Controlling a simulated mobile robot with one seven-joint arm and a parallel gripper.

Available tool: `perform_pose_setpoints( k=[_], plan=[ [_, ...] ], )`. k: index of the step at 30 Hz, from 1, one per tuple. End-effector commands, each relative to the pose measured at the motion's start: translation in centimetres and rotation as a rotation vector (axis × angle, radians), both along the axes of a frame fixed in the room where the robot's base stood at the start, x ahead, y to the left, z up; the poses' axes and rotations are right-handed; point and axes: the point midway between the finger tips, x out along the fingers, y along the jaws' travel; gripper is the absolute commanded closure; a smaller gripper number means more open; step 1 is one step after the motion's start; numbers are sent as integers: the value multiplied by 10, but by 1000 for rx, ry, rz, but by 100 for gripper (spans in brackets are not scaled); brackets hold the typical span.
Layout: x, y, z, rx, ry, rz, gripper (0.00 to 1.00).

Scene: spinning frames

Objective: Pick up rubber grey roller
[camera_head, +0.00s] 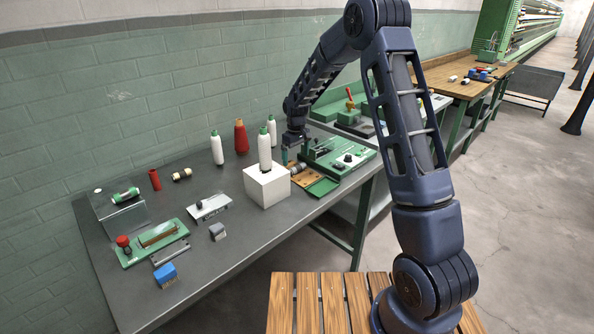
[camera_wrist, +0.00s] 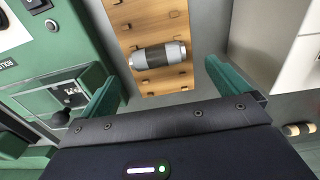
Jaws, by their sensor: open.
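The grey roller (camera_wrist: 160,55) lies on its side on a wooden board (camera_wrist: 152,20) in the wrist view. It has light grey ends and a dark grey middle band. In the head view the roller (camera_head: 298,169) shows small beside the white block. My gripper (camera_wrist: 163,72) is open, its two green fingers spread on either side of the roller's near edge. The fingers do not touch it, and nothing is between them that I hold. In the head view my gripper (camera_head: 287,156) hangs over the board, pointing down.
A white block (camera_head: 267,186) with a bottle on it stands close to the roller's left. A green machine panel (camera_head: 340,157) is close on the right. Several bottles, a beige roller (camera_head: 182,174) and a blue block (camera_head: 165,275) are elsewhere on the grey table (camera_head: 235,240).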

Motion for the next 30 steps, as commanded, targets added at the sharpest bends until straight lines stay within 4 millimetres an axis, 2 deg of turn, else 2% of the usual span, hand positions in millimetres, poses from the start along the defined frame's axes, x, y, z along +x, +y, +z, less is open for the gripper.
perform_pose_setpoints(
  k=[8,16,24,30],
  plan=[
    [1,-1,-19,0,1,0,0],
    [2,-4,-54,-1,1,1,0],
    [2,-4,-58,0,0,1,0],
    [2,-4,-57,0,0,1,39]
  ],
)
